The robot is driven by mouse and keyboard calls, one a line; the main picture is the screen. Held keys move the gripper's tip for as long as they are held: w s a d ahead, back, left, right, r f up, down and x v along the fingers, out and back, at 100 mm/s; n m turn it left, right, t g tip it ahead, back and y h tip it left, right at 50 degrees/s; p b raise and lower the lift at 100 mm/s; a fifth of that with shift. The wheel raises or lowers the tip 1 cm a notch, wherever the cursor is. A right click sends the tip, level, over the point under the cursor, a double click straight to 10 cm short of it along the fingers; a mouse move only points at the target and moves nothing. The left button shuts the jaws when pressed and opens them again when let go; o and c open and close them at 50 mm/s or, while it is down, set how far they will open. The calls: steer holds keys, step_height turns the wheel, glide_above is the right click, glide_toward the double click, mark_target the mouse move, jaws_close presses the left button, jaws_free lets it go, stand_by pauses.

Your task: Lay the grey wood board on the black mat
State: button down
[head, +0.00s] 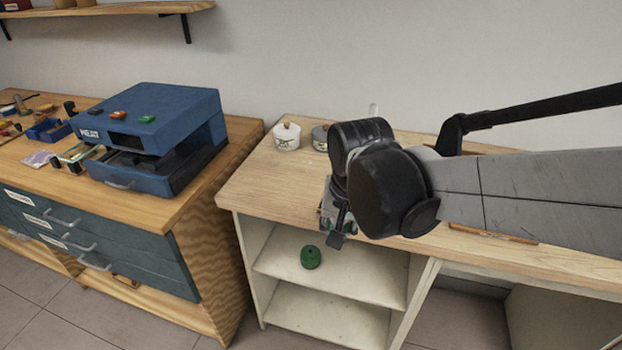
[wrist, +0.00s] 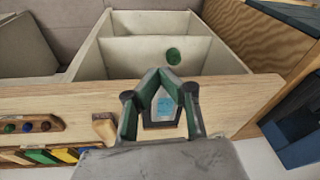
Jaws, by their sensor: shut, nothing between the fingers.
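My gripper (wrist: 162,74) is shut and empty, its green-padded fingers meeting at the tips over the front part of the light wood worktop (wrist: 65,98). In the head view my gripper (head: 336,238) hangs at the worktop's front edge, mostly hidden by my arm. Through the gap between the fingers, the wrist view shows a small blue patch (wrist: 165,106) with a dark border; I cannot tell what it belongs to. I cannot make out the grey wood board or the black mat for certain in either view. My arm covers much of the worktop.
Colored pieces (wrist: 52,155), a rack with round knobs (wrist: 28,125) and a wooden block (wrist: 103,128) lie on the worktop. A white lidded pot (head: 287,136) stands at the back. A green object (head: 311,257) sits on the shelf below. A blue machine (head: 150,135) stands left.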

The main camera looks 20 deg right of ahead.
step_height(320, 180, up, 4)
steer(key=w+a+m+g+p, duration=0.1)
steer(key=w+m+g+p, duration=0.1)
steer(key=p, duration=0.6)
steer(key=w+d+f, duration=0.2)
steer(key=w+f, duration=0.1)
steer(key=f, duration=0.7)
steer(key=shift+w+b, duration=0.3)
steer(key=shift+w, duration=0.05)
steer(key=shift+d+f, duration=0.1)
steer(key=shift+w+d+b, duration=0.3)
steer(key=shift+w+d, duration=0.25)
steer(key=shift+w, duration=0.3)
steer(key=shift+w+d+b, duration=0.3)
steer(key=shift+w+d, duration=0.25)
steer(key=shift+w, duration=0.25)
steer(key=shift+s+a, duration=0.1)
steer(key=shift+s, duration=0.05)
